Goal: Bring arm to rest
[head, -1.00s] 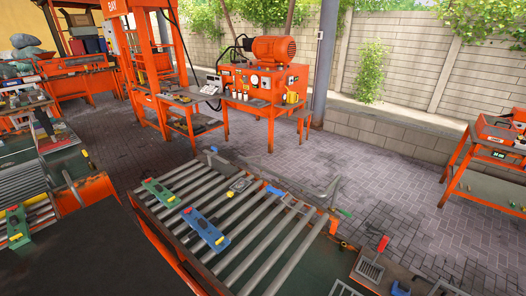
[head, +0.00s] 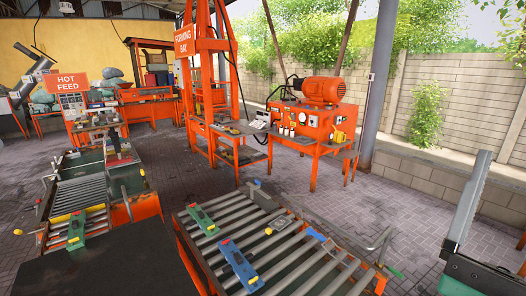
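What looks like my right gripper (head: 478,170) stands at the right edge of the head view. Grey finger-like parts point upward from a dark body, which the frame edge cuts off. I cannot tell whether it is open or shut, and I see nothing held in it. It appears in front of the paving and wall, to the right of the roller table.
An orange-framed roller table (head: 305,262) carries a green tool block (head: 203,220), a blue one (head: 240,266) and small parts. Another roller bed (head: 80,195) is at left. An orange motor bench (head: 315,125) stands behind. Paving between is clear.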

